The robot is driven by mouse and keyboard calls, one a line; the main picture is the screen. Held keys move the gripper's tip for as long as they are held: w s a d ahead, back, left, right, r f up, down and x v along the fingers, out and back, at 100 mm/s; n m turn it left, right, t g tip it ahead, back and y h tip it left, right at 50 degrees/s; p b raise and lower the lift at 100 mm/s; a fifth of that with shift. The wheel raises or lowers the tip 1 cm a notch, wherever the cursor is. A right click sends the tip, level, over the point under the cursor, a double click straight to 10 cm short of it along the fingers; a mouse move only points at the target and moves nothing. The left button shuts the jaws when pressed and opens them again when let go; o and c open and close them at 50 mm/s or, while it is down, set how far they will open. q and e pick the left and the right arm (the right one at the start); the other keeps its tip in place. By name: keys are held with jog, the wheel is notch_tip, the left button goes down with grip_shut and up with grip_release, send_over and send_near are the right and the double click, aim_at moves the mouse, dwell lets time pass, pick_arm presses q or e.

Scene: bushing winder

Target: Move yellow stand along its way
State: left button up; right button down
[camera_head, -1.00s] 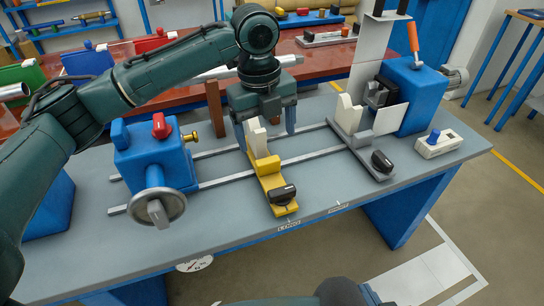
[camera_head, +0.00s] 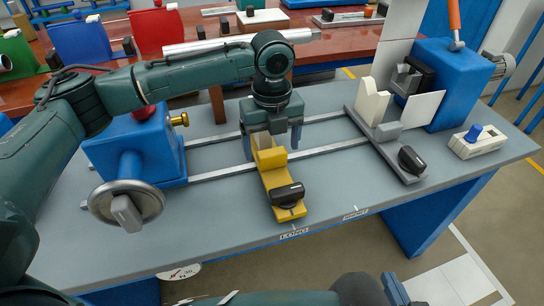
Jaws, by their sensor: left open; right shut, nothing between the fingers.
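Contact cannot be told. The palm hides the block's top. Part of my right gripper (camera_head: 396,290) shows at the bottom edge, shut and empty, away from the stand.
A grey stand (camera_head: 391,150) with a white V-block and black knob stands further right on the rails, near the SHORT label (camera_head: 355,213). A blue headstock with handwheel (camera_head: 126,205) is at left, a blue housing (camera_head: 447,85) at right. The rails between the stands are clear.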

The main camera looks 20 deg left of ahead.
aim_at(272, 152)
pick_arm(q)
notch_tip(272, 152, down, 3)
jog(key=shift+f, duration=0.4)
pick_arm(e)
jog(key=shift+s+d+r, duration=0.15)
jog(key=shift+s, duration=0.05)
pick_arm(q)
jog(key=shift+c, duration=0.4)
